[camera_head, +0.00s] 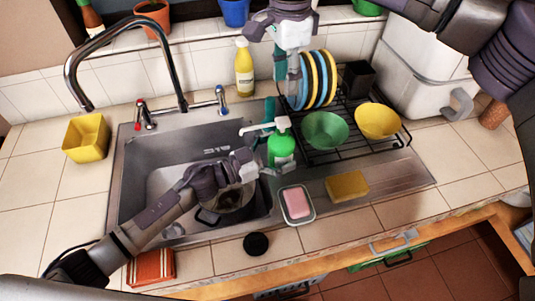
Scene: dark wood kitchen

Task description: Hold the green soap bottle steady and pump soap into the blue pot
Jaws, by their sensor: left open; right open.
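The green soap bottle (281,150) with a white pump head stands upright at the right edge of the sink, its spout pointing left. My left gripper (275,168) is open, at the lower left of the bottle; I cannot tell whether its fingers touch it. A metal-looking pot (232,212) with dark handles is in the sink, partly hidden under my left gripper and arm; its outside colour is unclear.
A black rack holds upright plates (319,80), a green bowl (325,130) and a yellow bowl (377,121). A soap dish (297,205) and a yellow sponge (347,186) lie at the front. The faucet (125,35) arches over the sink. A blue flowerpot (235,12) stands on the sill.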

